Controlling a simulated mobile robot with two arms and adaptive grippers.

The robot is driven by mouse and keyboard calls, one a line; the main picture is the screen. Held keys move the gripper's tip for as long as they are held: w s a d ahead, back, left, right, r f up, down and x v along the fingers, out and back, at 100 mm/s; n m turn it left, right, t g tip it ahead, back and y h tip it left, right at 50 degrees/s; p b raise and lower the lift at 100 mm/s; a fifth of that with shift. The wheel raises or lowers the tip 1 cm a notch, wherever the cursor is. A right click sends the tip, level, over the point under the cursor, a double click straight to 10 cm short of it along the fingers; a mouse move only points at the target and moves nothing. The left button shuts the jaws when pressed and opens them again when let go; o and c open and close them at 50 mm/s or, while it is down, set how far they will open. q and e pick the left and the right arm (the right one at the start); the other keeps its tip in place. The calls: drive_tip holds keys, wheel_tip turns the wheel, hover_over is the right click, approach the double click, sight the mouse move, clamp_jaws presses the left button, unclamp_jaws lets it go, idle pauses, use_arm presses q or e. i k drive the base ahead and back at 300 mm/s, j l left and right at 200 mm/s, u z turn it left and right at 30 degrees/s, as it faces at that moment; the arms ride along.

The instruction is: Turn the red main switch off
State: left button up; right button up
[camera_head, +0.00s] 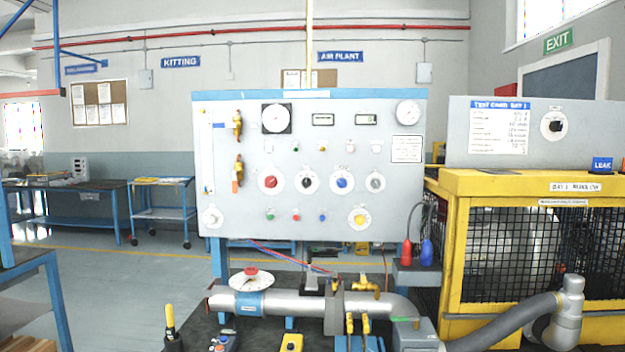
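A grey control panel (225,140) with a blue top edge stands upright in front of me. A red rotary knob (271,182) on a round white plate sits at the left of its middle row, and it looks like the red main switch. Its label and pointer position are too small to read. Black (307,182), blue (342,182) and grey (375,182) knobs sit to its right. A small red button (296,217) is in the row below, with a yellow knob (359,217) to its right. Neither of my grippers is in view.
A yellow mesh cage (520,185) stands close at right. Open floor (120,275) lies at left.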

sight(271, 182)
drive_tip(key=i+l, duration=0.65)
drive_tip(key=l, duration=0.2)
drive_tip(key=i+l+u, duration=0.1)
drive_tip(key=i+l, duration=0.25)
drive_tip(key=l, duration=0.1)
